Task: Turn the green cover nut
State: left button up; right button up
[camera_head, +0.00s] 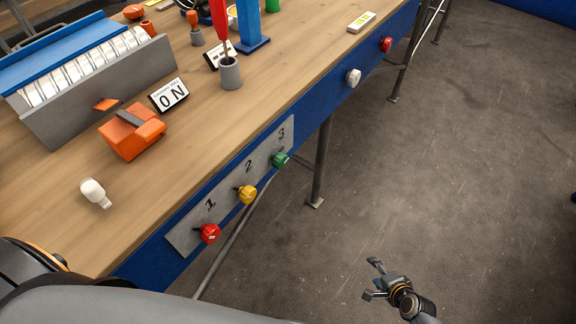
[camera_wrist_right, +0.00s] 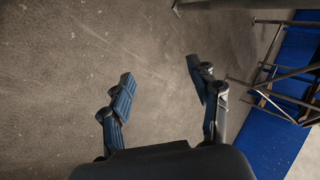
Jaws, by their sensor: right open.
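The green cover nut (camera_head: 281,159) sits under the number 3 on a grey plate (camera_head: 184,239) on the blue front of the workbench. My right gripper (camera_head: 371,278) is open and empty, out over the floor to the lower right of the nut and well apart from it. In the right wrist view my right gripper (camera_wrist_right: 160,92) shows its two fingers spread with only bare floor between them. The green nut does not show in that view. My left gripper is not in view.
A yellow nut (camera_head: 246,194) and a red nut (camera_head: 209,233) sit on the same plate under 2 and 1. A bench leg (camera_head: 321,165) stands behind the front edge. An orange block (camera_head: 132,136) and a white piece (camera_head: 94,191) lie on the bench. The floor at right is clear.

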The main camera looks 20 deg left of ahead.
jog(key=w+a+r+m+t+y+b, duration=0.25)
jog(key=w+a+r+m+y, duration=0.2)
jog(key=w+a+r, duration=0.35)
jog(key=m+g+y+b, duration=0.3)
jog(key=m+y+b, duration=0.3)
jog(key=m+y, duration=0.2)
send_near(284, 163)
jog(key=x, duration=0.4)
jog(key=shift+w+a+r, duration=0.1)
jog(key=shift+a, duration=0.2)
jog(key=x, duration=0.4)
jog(key=shift+w+a, duration=0.1)
jog(key=shift+a, duration=0.3)
jog(key=shift+w+a, duration=0.1)
jog(key=shift+a, duration=0.2)
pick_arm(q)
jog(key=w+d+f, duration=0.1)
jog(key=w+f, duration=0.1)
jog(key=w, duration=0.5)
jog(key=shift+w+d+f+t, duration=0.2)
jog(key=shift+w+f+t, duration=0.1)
pick_arm(e)
jog(key=shift+c, duration=0.6)
